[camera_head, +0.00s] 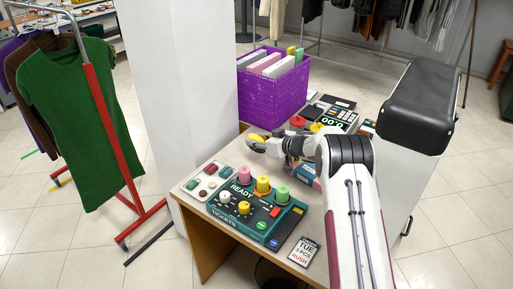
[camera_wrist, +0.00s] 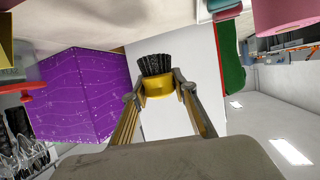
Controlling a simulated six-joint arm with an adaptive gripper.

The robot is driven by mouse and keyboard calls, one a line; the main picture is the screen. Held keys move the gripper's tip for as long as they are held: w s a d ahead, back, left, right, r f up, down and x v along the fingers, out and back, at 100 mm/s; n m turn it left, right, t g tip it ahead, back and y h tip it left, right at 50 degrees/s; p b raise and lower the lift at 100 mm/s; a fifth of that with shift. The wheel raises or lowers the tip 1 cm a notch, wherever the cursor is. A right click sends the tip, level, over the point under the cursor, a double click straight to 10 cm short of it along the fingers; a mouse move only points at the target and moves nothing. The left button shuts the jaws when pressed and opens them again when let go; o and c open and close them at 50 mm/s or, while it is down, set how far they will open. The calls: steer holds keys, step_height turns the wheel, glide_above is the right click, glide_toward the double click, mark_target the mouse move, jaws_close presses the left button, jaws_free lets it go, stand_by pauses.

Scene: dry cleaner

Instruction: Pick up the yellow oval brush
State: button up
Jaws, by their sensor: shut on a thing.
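The yellow oval brush (camera_wrist: 161,86) has black bristles and sits between the fingertips of my gripper (camera_wrist: 160,94) in the wrist view. The fingers press on both sides of its yellow body, and the bristles point away from the palm. In the head view my gripper (camera_head: 262,146) is above the left edge of the table, with the yellow brush (camera_head: 257,138) at its tip. The brush looks clear of the table, though the exact gap is hard to tell.
A purple crate (camera_head: 272,95) stands on the table's back. A teal ticket console (camera_head: 252,208) with colored knobs is in front. A white pillar (camera_head: 184,90) rises left of the table. A rack with a green dress (camera_head: 83,125) stands farther left. A sign card (camera_head: 304,251) lies near the front.

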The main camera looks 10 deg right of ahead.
steer(key=shift+r, duration=0.45)
steer(key=shift+a, duration=0.1)
stand_by(0.4)
